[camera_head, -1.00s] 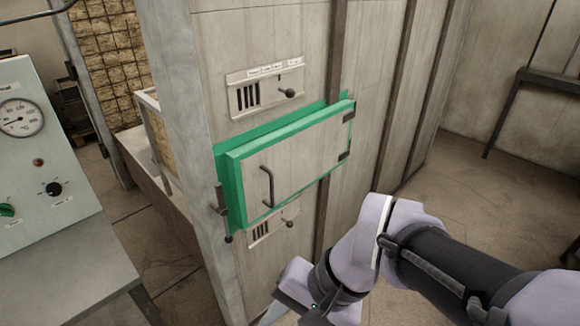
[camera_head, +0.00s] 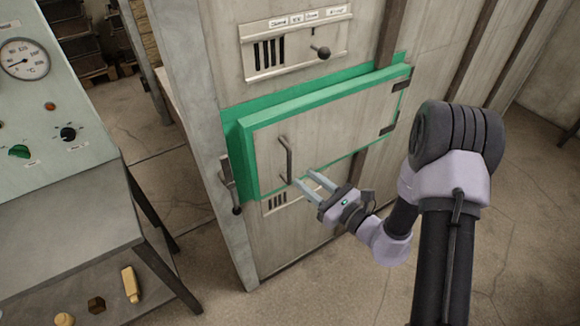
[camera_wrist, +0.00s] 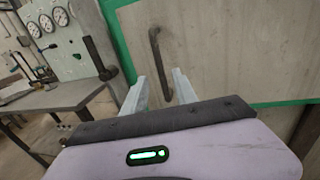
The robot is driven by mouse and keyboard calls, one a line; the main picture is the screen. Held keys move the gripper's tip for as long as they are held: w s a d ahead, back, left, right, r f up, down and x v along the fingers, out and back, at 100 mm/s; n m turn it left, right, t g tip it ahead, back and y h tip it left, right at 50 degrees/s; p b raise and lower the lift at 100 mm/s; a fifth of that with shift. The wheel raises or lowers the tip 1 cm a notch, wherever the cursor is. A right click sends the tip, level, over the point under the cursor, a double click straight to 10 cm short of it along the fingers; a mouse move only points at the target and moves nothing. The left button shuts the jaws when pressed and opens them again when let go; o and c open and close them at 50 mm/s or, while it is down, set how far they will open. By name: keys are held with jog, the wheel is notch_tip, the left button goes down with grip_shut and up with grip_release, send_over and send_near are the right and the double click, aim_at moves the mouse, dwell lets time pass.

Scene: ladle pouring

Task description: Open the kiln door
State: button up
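The kiln door (camera_head: 345,125) is a pale panel in a green frame, and it sits shut in the kiln wall. Its dark bar handle (camera_head: 288,158) stands upright near the door's left side. My gripper (camera_head: 303,178) is open and empty, with its fingertips close to the handle's lower end. In the wrist view, the handle (camera_wrist: 155,50) runs down into the gap between my two fingers (camera_wrist: 160,82). I cannot tell whether a finger touches it. A dark latch lever (camera_head: 230,185) is on the left edge of the door frame.
A vent plate (camera_head: 295,40) with a knob is above the door, and another vent (camera_head: 275,203) is below. A control panel (camera_head: 60,100) with a gauge and a metal table (camera_head: 60,220) stand at the left. Floor is open in front of the kiln.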

send_over(289, 181)
jog(key=shift+w+b, duration=0.35)
jog(key=shift+b, duration=0.1)
grip_shut()
dwell(1.1)
